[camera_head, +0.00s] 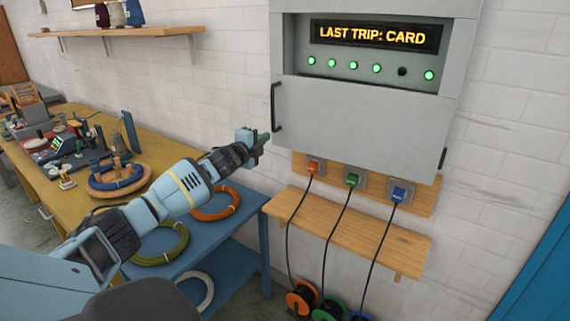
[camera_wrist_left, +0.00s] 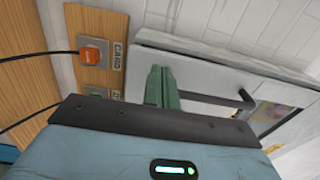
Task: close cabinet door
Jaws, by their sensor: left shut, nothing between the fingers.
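A grey wall cabinet (camera_head: 370,20) with a lit sign "LAST TRIP: CARD" hangs at the upper right in the head view. Its pale grey door (camera_head: 360,120) covers the lower part, with a black handle (camera_head: 276,107) at the left edge. I cannot tell whether the door stands slightly ajar. My left gripper (camera_head: 261,139) is shut and empty, just left of and below the handle. In the left wrist view, its green fingers (camera_wrist_left: 161,87) point at the door (camera_wrist_left: 200,75), close beside the black handle (camera_wrist_left: 215,101). My right gripper is not in view.
Below the cabinet, a wooden board holds orange (camera_head: 313,167), green (camera_head: 352,180) and blue (camera_head: 398,194) plugs with hanging black cables. A wooden shelf (camera_head: 345,230) juts out beneath. A blue table (camera_head: 185,245) with cable coils and a cluttered workbench (camera_head: 75,200) lie left.

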